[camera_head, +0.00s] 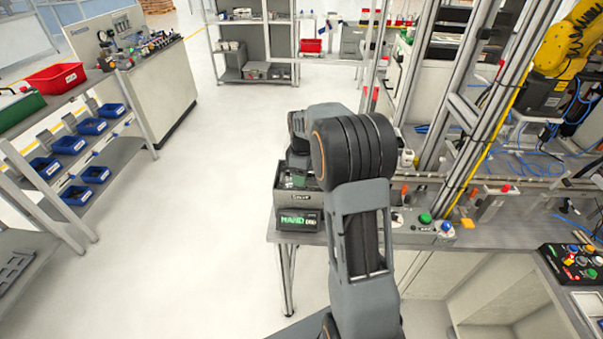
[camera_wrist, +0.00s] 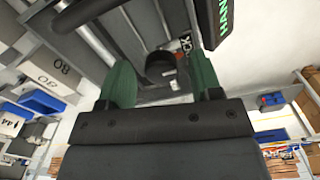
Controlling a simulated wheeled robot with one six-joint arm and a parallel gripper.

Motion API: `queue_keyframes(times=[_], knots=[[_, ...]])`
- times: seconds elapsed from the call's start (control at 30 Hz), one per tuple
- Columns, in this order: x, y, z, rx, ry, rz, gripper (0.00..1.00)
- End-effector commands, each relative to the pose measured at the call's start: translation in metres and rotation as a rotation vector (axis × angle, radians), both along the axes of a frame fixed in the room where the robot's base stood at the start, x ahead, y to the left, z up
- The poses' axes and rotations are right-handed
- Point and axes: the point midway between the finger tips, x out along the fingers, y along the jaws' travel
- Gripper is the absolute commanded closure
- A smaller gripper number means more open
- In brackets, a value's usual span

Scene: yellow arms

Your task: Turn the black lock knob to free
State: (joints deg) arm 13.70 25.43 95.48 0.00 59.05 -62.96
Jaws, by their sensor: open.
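The black lock knob (camera_wrist: 160,66) shows in the wrist view as a dark round shape on a grey panel, beside partly visible white lettering ending in "CK". My gripper (camera_wrist: 161,78) is open, with one green finger on each side of the knob. I cannot tell whether either finger touches it. My arm covers much of that box, and I cannot make out the knob there.
The grey bench (camera_head: 505,236) extends right, with a green button (camera_head: 425,219), metal uprights and a yellow robot arm (camera_head: 572,38) behind. A black button box (camera_head: 577,262) is at the right edge. A shelf with blue bins (camera_head: 92,127) stands left, with open floor between.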

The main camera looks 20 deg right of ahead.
Motion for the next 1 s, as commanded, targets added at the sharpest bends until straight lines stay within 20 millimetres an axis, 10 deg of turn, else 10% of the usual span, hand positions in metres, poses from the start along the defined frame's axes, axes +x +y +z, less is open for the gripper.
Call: queue_keyframes(times=[0.3,0.8,1.0], knots=[[-0.0001,0.0,-0.0015,0.0,0.0,0.0,0.42],[0.0001,-0.0001,-0.0011,-0.001,-0.001,0.0,0.9],[0.0005,0.0015,-0.0011,0.0,-0.001,-0.013,0.9]])
